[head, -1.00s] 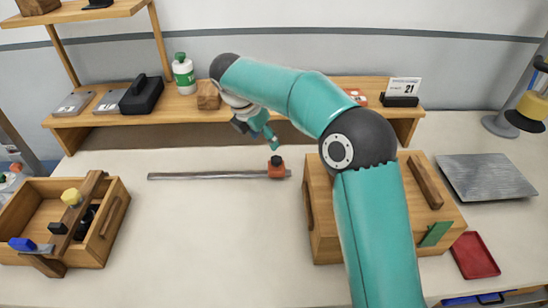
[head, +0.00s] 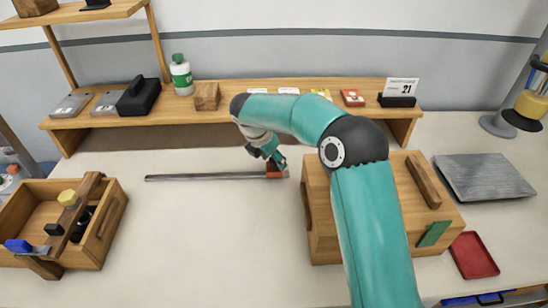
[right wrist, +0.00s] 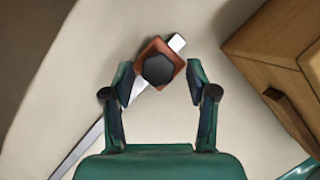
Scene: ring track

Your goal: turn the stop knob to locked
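The stop is an orange-red block (head: 273,173) near the right end of a thin grey metal rail (head: 205,177) on the table. In the right wrist view the block (right wrist: 145,77) carries a black faceted knob (right wrist: 159,69). My right gripper (head: 276,160) is directly over the stop and hides the knob in the head view. In the right wrist view its fingers (right wrist: 158,95) are open, one to each side of the block, with gaps between them and the knob. Whether the knob is locked cannot be told. My left gripper is not in view.
A wooden box (head: 322,235) stands close to the right of the stop. A wooden tote (head: 112,225) with tools is at the left. A long shelf (head: 240,110) runs along the back. The table's middle is clear.

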